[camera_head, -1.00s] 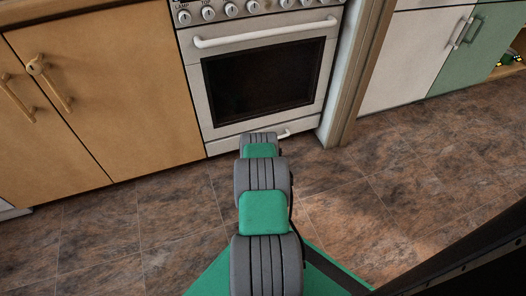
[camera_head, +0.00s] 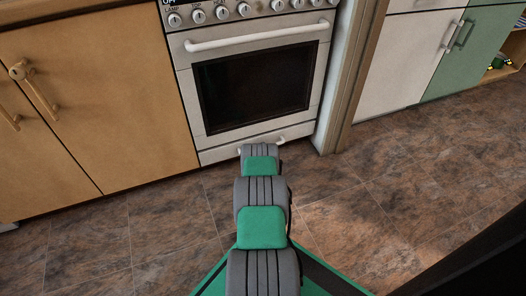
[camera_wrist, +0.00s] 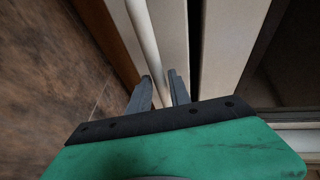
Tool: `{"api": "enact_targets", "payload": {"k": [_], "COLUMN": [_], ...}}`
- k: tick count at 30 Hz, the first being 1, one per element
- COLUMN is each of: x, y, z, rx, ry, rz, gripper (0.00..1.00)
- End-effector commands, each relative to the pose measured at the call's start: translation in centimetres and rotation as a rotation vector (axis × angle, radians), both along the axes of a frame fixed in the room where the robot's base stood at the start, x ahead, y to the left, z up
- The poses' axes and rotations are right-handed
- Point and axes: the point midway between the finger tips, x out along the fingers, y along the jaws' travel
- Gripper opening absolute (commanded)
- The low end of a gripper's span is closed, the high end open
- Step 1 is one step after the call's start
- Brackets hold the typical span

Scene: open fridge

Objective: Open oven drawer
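The oven drawer (camera_head: 222,155) is the low white panel under the oven door in the head view. Its white bar handle (camera_head: 281,139) shows partly, with my arm covering the middle. In the wrist view the drawer handle (camera_wrist: 143,32) runs between the two grey fingers of my gripper (camera_wrist: 160,76), in front of the drawer's pale front (camera_wrist: 174,35). The fingers are apart, one on each side of the bar, with a gap visible on either side. Whether a finger touches it I cannot tell. My gripper is hidden by my arm in the head view.
The oven door (camera_head: 190,95) with its dark window and long white handle (camera_head: 250,37) is above the drawer. Wooden cabinets (camera_head: 100,90) stand left, and a white cabinet (camera_head: 400,65) stands right beyond a brown post (camera_head: 352,85). The tiled floor is clear.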

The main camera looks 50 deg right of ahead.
Motion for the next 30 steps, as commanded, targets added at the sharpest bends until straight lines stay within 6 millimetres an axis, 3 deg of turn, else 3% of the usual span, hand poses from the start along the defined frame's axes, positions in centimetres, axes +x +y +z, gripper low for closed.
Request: {"api": "enact_targets", "payload": {"k": [8,30], "x": [-0.03,-0.05], "y": [-0.02,-0.02], "z": [-0.01,-0.02], "rx": [0.0,0.0], "ry": [0.0,0.0], "rz": [-0.001,-0.001], "gripper": [0.0,0.0]}}
